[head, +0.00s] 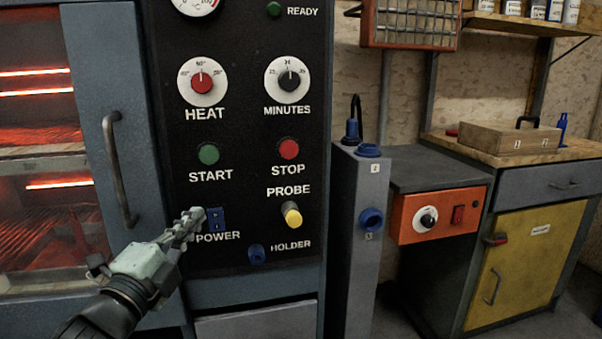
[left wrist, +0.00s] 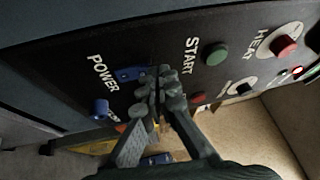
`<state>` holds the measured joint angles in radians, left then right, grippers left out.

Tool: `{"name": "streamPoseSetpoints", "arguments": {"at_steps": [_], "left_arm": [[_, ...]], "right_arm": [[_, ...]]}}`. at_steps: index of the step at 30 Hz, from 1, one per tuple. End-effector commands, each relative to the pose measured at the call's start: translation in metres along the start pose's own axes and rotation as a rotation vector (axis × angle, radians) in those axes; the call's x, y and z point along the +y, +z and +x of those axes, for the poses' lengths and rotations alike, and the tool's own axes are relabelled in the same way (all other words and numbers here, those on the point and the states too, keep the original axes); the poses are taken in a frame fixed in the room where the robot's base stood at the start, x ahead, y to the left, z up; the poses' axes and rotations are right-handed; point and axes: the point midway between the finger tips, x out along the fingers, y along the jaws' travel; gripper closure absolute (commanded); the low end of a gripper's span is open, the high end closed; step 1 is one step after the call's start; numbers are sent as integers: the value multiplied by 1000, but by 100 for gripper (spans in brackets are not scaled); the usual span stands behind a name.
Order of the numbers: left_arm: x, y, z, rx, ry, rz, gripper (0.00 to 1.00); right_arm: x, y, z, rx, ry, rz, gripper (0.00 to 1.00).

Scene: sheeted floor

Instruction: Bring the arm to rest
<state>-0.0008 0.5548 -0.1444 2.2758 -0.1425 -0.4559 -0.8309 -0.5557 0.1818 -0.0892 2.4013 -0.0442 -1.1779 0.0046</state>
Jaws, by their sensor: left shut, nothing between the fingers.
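My left gripper (head: 191,222) is shut and empty. In the head view it reaches up from the lower left, with its fingertips just left of the blue power switch (head: 215,218) on the black control panel (head: 245,180). In the left wrist view the gripper (left wrist: 160,82) shows with its fingers together in front of the panel, close to the blue power switch (left wrist: 132,74). I cannot tell whether the fingertips touch the panel. My right gripper is not in view.
The oven door with its handle (head: 118,168) stands left of the panel, with glowing heaters behind glass. The panel carries a yellow probe plug (head: 292,215) and a blue holder (head: 257,254). A grey post (head: 356,240), an orange box (head: 437,213) and a yellow cabinet (head: 514,265) stand to the right.

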Motion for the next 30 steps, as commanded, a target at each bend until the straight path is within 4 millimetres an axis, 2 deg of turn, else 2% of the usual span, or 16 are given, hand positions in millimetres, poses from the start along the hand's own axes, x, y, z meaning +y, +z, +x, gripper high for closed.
{"name": "streamPoseSetpoints", "arguments": {"at_steps": [1,3,5,6,8,9,11,12,15,18,22,26,30], "left_arm": [[34,14,-6,-67,96,-105,100],[83,33,-21,-173,220,-252,100],[124,45,-39,-267,320,-371,100],[151,51,-54,-332,383,-445,100],[189,58,-80,-434,472,-552,100],[213,61,-100,-506,529,-619,100],[247,63,-131,-616,610,-715,100],[267,62,-154,-691,660,-776,100],[311,58,-214,-882,771,-904,100],[340,48,-267,-1051,856,-999,100],[361,36,-316,-1209,922,-1070,100],[369,31,-338,-1283,947,-1098,100],[370,30,-340,-1288,949,-1100,100]], "right_arm": [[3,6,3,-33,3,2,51],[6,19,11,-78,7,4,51],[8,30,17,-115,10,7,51],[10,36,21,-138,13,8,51],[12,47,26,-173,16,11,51],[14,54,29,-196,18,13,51],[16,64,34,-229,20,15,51],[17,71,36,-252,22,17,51],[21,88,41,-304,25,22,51],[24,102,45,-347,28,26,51],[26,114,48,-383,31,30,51],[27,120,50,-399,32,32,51],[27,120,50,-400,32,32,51]]}}
